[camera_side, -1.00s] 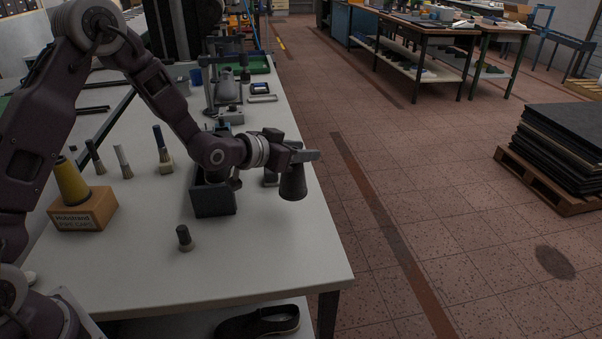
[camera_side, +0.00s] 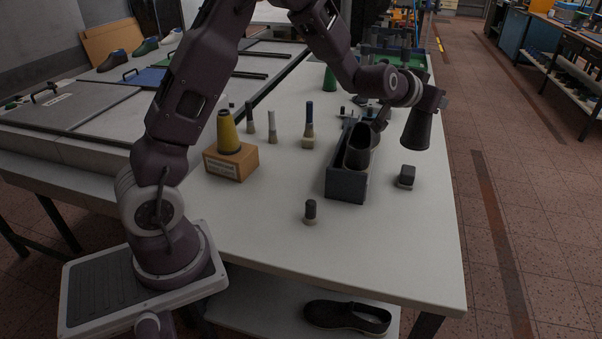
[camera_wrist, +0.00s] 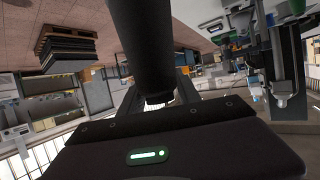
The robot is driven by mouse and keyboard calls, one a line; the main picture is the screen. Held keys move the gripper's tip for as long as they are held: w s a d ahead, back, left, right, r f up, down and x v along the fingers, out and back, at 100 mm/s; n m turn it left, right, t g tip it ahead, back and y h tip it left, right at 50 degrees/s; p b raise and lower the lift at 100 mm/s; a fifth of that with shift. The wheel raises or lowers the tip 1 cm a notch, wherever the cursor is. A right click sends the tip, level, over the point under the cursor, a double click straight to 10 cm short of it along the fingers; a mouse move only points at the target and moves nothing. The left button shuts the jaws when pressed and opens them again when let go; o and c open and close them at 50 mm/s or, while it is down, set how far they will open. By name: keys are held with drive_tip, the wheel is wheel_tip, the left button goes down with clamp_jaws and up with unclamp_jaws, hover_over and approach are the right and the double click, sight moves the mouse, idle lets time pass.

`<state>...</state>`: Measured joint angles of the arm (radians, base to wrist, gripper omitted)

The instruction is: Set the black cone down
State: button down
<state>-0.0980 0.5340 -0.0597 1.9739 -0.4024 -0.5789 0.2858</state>
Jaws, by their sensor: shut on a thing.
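The black cone (camera_side: 416,130) hangs from my gripper (camera_side: 428,98), wide end down, near the table's right edge in the side view. It looks clear of the table top, though its exact height is hard to judge. My gripper is shut on its upper part. In the wrist view the cone (camera_wrist: 152,45) is a large dark shape running up from between the fingers, and it hides part of the scene behind.
A black open box (camera_side: 346,187) with dark rounded pieces stands left of the cone. A small dark block (camera_side: 405,176) lies below it. A yellow cone (camera_side: 228,132) stands on a cardboard box (camera_side: 231,163). A short dark peg (camera_side: 310,211) stands nearer; the front table top is clear.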

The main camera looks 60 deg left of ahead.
drive_tip(key=s+a+n+g+y, duration=0.3)
drive_tip(key=s+a+n+y, duration=0.1)
drive_tip(key=a, duration=0.5)
drive_tip(key=s+a+n+g+y, duration=0.3)
drive_tip(key=a+n+y, duration=0.1)
drive_tip(key=a, duration=0.5)
drive_tip(key=s+a+f+n+g+y, duration=0.1)
drive_tip(key=s+a+n+g, duration=0.3)
drive_tip(key=s, duration=0.3)
drive_tip(key=s+a+f+n+g+y, duration=0.1)
drive_tip(key=s+a+n+g, duration=0.2)
drive_tip(key=s, duration=0.4)
wheel_tip(320, 180, down, 15)
drive_tip(key=shift+w, duration=0.2)
drive_tip(key=shift+f, duration=0.1)
drive_tip(key=c, duration=0.9)
unclamp_jaws()
drive_tip(key=shift+f, duration=0.1)
drive_tip(key=shift+o, duration=0.2)
